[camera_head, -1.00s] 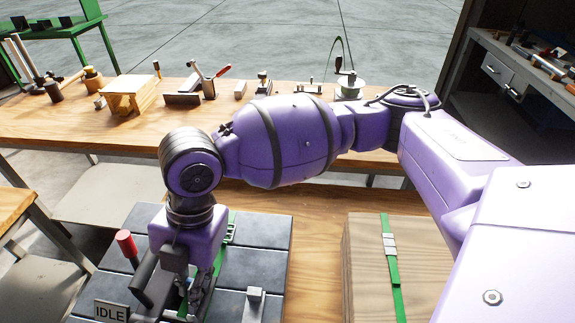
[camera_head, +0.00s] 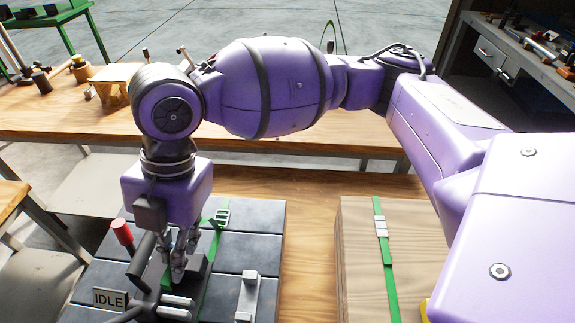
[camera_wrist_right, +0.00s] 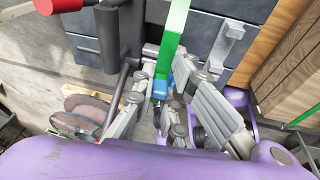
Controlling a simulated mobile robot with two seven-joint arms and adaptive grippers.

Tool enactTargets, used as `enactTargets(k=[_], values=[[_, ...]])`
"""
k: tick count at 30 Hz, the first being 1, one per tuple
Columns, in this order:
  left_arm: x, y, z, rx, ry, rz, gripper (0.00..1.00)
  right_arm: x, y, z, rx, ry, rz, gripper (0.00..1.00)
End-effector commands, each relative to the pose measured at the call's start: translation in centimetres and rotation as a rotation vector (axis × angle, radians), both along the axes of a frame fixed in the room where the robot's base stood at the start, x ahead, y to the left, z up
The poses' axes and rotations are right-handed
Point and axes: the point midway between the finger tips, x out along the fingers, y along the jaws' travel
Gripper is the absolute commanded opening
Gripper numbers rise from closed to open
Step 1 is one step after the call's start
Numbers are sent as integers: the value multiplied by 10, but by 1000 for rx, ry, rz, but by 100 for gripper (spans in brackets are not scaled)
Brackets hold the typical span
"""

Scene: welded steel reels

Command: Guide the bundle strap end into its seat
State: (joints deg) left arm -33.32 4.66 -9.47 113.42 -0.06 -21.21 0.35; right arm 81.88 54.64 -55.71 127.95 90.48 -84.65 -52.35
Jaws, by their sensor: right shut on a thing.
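My right gripper (camera_head: 178,268) points down over the dark steel plate (camera_head: 250,220) and is shut. In the right wrist view, the green strap (camera_wrist_right: 174,40) runs down between its fingers (camera_wrist_right: 168,98), with a small blue piece (camera_wrist_right: 160,89) beside it. The strap (camera_head: 208,268) and its buckle (camera_head: 222,216) show beside the gripper in the head view. Fingers and the dark block hide the gripped part. I cannot make out the seat for certain; silvery bars (camera_head: 176,307) sit just below the gripper. My left gripper is not in view.
A red-tipped lever (camera_head: 122,232) stands left of the gripper, near an IDLE sign (camera_head: 109,298). A metal bracket (camera_head: 246,296) stands on the plate to the right. A strapped wooden block (camera_head: 355,260) lies further right, with bare bench between.

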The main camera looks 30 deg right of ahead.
Motion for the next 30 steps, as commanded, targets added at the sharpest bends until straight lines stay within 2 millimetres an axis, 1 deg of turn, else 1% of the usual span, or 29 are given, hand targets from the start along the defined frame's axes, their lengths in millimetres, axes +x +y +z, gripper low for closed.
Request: enactTargets(k=[1,6,9,13,18,26,30], values=[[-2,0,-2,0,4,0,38,-2,-1,-11,-1,11,-2,1],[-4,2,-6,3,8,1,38,-3,-1,-47,-2,15,-2,1],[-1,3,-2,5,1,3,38,-3,-1,-64,-2,14,-3,1],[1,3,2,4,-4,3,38,-2,-1,-82,-1,10,-3,1],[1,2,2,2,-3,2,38,-2,-1,-93,-1,8,-1,1],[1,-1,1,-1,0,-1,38,-2,-1,-93,-1,6,-1,1],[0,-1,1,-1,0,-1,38,-2,-1,-96,-2,7,-1,1]])
